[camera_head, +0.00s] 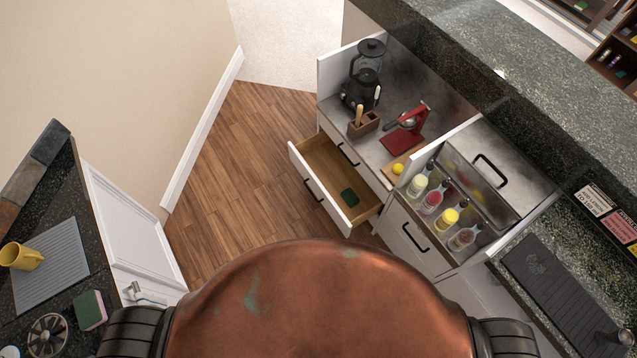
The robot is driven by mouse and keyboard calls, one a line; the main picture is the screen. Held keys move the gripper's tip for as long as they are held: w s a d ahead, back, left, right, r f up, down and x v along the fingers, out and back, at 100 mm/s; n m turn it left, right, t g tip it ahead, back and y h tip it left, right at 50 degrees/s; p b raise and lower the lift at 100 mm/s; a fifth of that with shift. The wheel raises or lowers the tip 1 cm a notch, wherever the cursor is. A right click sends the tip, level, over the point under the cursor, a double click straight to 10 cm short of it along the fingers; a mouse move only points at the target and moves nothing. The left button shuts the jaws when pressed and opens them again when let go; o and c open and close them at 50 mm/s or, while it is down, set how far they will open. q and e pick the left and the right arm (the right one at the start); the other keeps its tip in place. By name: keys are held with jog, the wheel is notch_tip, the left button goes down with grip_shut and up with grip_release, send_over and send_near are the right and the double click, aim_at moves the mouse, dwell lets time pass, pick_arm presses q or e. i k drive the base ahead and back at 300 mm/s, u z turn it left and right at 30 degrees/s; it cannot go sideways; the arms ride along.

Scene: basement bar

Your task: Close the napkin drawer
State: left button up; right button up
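The open drawer (322,162) is pulled well out from the white bar cabinet, near the picture's middle. A small dark green item (349,198) lies inside near the lower right corner. I cannot tell whether it is a napkin. Neither of my grippers shows in the head view, and nothing touches the drawer.
Above the drawer, the counter holds a black blender (364,75), a red juicer (405,130) and a wooden holder (363,125). Several bottles (432,200) stand in a bin at right. Wood floor (240,170) is clear left of the drawer. A dark counter (65,200) stands at left.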

aim_at(321, 165)
jog(key=z, duration=1.85)
jog(key=k, duration=0.4)
jog(key=u, duration=1.3)
